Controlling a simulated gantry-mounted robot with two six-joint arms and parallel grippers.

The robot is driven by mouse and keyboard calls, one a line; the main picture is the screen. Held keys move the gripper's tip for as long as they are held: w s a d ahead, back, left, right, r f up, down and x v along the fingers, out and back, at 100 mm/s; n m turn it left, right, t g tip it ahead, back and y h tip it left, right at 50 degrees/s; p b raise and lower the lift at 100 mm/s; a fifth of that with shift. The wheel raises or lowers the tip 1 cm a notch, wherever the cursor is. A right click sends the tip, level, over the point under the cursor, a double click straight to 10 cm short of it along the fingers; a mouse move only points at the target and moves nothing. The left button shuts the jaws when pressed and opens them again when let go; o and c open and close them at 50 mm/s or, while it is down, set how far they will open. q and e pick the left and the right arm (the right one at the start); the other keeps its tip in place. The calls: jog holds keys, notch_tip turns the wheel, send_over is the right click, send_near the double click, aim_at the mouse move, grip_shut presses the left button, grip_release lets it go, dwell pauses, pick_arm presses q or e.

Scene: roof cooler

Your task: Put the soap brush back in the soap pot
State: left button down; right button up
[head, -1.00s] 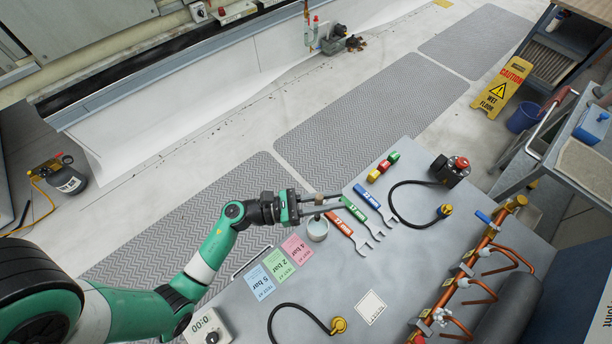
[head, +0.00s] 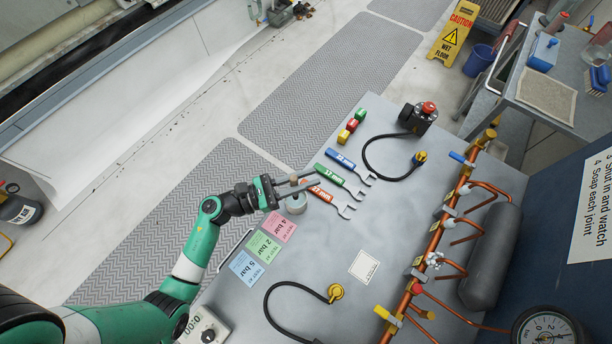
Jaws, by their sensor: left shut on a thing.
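My left gripper (head: 294,184) comes in from the left and is shut on the soap brush, whose light brown top (head: 293,177) shows between the fingers. The small pale soap pot (head: 296,205) stands on the grey bench top right by the gripper, just below the fingers in the picture. The fingers hide the lower part of the brush, so I cannot tell whether its tip is inside the pot or above it. My right gripper is not in view.
Orange, green and blue spanners (head: 343,174) lie just right of the pot. Pink, green and blue cards (head: 262,246) lie in front of it. Black hoses (head: 290,285) and copper pipework (head: 413,270) are further off. The bench middle is mostly clear around a white card (head: 364,267).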

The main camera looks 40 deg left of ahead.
pick_arm(q)
jog(key=shift+f+b, duration=1.75)
jog(key=shift+f, duration=0.4)
jog(key=c, duration=0.7)
grip_release()
jog(key=v, duration=1.1)
jog(key=shift+s+a, duration=0.15)
jog(key=shift+s, duration=0.15)
